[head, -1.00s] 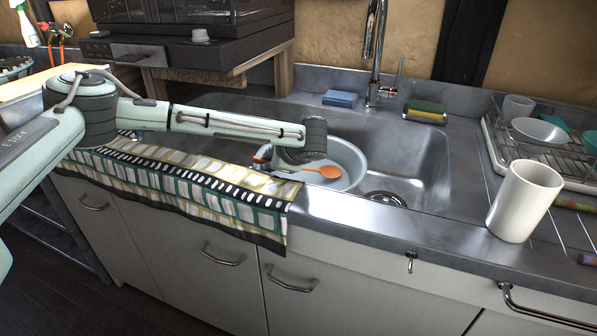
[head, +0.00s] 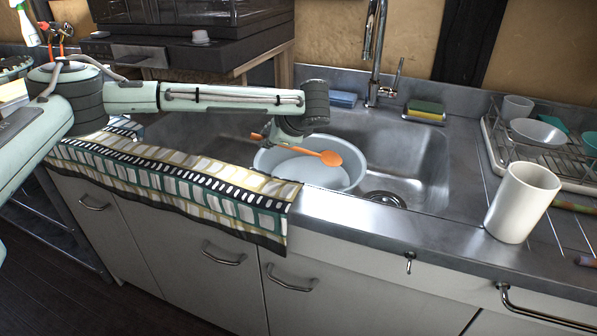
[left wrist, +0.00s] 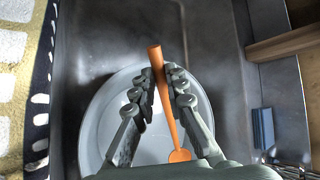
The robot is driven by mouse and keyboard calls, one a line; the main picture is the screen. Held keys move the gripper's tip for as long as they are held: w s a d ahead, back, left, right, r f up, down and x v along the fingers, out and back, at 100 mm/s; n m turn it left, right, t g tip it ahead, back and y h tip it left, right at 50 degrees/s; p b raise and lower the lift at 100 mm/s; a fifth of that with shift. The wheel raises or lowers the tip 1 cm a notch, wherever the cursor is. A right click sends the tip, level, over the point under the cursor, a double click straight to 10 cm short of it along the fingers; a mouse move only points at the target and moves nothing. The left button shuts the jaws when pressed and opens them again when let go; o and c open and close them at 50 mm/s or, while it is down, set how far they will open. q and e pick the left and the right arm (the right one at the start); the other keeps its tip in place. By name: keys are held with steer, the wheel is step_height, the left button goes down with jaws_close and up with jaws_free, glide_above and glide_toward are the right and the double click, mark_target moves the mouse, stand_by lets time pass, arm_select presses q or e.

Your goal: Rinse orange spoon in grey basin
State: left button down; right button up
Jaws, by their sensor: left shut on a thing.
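The orange spoon (head: 329,158) is in my left gripper (head: 277,140), which is shut on its handle. In the head view the spoon's bowl points right, above the grey basin (head: 262,162). The left wrist view shows the spoon (left wrist: 166,95) between the two fingers of the left gripper (left wrist: 164,78), over the round basin (left wrist: 92,128). The basin sits in the steel sink. Its inside looks pale, and I cannot tell whether it holds water. My right gripper is not in view.
A tall faucet (head: 374,50) stands behind the sink. A sponge (head: 425,108) and a blue block (head: 343,99) lie on the back ledge. A patterned towel (head: 190,185) hangs over the front edge. A white cup (head: 522,203) stands right, before a dish rack (head: 550,150).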

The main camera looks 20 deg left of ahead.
arm_select(q)
step_height(320, 180, up, 8)
steer(key=shift+f, duration=0.15)
stand_by(0.6)
stand_by(2.0)
step_height(320, 180, up, 4)
stand_by(0.4)
stand_by(0.6)
